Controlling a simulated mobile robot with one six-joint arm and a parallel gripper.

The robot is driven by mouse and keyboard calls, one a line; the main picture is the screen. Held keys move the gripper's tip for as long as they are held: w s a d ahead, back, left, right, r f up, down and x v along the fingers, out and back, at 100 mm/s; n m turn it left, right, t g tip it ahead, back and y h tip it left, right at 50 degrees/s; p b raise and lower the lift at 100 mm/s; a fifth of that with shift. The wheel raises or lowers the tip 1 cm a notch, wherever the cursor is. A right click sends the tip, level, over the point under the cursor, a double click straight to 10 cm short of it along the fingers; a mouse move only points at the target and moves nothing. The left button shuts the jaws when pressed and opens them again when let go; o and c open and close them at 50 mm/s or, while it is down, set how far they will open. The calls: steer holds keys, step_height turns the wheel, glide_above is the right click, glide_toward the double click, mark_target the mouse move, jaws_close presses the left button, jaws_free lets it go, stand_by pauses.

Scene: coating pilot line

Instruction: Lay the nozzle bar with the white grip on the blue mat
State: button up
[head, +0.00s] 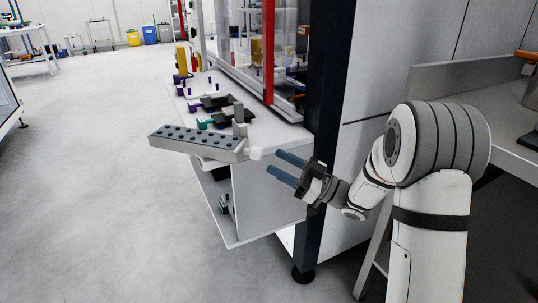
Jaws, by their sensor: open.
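A small white grip (256,153) shows at the right end of a long grey block (197,142) with rows of dark holes, at the front of the shelf. I cannot tell whether this block is the nozzle bar's body or a rack in front of it. My gripper (287,168) is open and empty, its two blue-grey fingers pointing left towards the white grip. A small gap seems to lie between fingertips and grip. I cannot make out a blue mat.
Several dark pieces with purple or teal ends lie on the white shelf (274,134) behind the block. A dark upright post (325,110) stands close behind my gripper. A red upright (268,50) edges the glazed cabinet. The grey floor at left is clear.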

steer(key=v, duration=0.7)
steer(key=w+d+m+t+h, duration=0.65)
steer(key=m+t+h, duration=0.2)
steer(key=h, duration=0.65)
steer(key=s+d+f+m+g+h, duration=0.4)
steer(key=s+d+m+g+h, duration=0.1)
steer(key=s, duration=0.6)
steer(key=d+m+h, duration=0.1)
steer(key=d+h, duration=0.1)
steer(key=h, duration=0.1)
steer(key=shift+s+d+f+p, duration=0.15)
steer(key=shift+s+d+p, duration=0.05)
steer(key=shift+s+p, duration=0.2)
steer(key=s+a+g, duration=0.1)
steer(key=s+g, duration=0.1)
steer(key=s, duration=0.3)
steer(key=s+a+f+m+g, duration=0.1)
steer(key=s+g, duration=0.1)
steer(key=s, duration=0.4)
steer(key=s+a+m+g+y, duration=0.1)
steer(key=s+g, duration=0.2)
steer(key=s, duration=0.3)
steer(key=shift+s+f, duration=0.25)
steer(key=shift+f, duration=0.15)
steer(key=shift+c, duration=0.2)
